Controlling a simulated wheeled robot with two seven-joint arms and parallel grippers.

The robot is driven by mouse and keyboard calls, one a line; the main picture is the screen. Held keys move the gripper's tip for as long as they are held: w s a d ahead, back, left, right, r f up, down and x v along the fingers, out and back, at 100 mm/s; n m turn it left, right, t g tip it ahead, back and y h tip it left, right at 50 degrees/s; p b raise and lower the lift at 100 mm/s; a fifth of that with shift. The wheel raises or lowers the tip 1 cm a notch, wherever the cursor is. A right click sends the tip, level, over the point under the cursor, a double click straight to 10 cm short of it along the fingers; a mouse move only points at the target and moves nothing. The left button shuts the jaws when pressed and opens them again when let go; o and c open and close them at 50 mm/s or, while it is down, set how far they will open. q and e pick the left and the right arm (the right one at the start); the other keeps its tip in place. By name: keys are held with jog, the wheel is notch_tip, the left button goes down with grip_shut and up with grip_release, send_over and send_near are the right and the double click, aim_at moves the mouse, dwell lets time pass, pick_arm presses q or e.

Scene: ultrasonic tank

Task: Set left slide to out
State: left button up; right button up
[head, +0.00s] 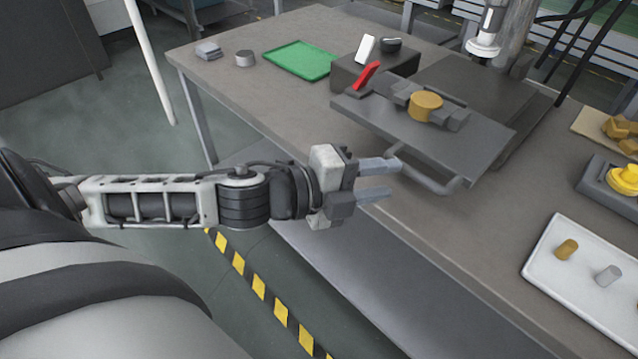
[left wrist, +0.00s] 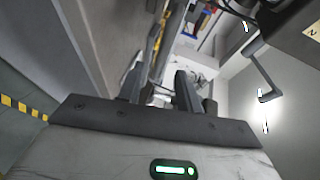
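A flat dark grey slide plate (head: 470,155) with a bar handle (head: 430,181) along its front side sits on the table, in front of a darker base. A round tan piece (head: 426,106) sits between grey blocks on the plate. My left gripper (head: 388,178) is open at the left end of the handle, one finger appearing to overlap the handle's end; I cannot tell whether they touch. The left wrist view shows the two fingers (left wrist: 160,85) apart, with a grey bar-like shape beyond them. My right gripper is not in view.
A red lever (head: 367,75) and a white lever (head: 365,48) stand on a dark box left of the plate. A green tray (head: 300,47) lies farther left. A white tray (head: 548,262) with small cylinders is at the right. A machine column (head: 515,40) rises behind.

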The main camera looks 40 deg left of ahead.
pick_arm(q)
jog(key=p+v, duration=0.1)
jog(key=v, duration=0.8)
jog(key=shift+s+a, duration=0.15)
jog(key=shift+s, duration=0.1)
jog(key=shift+r, duration=0.1)
dwell(0.4)
jog(key=a+f+n+y, duration=0.5)
jog(key=f+n, duration=0.5)
jog(key=s+d+f+n+g, duration=0.2)
jog(key=d+f+n, duration=0.9)
jog(key=d+f, duration=0.1)
jog(key=shift+d+g, duration=0.3)
jog(key=shift+g, duration=0.1)
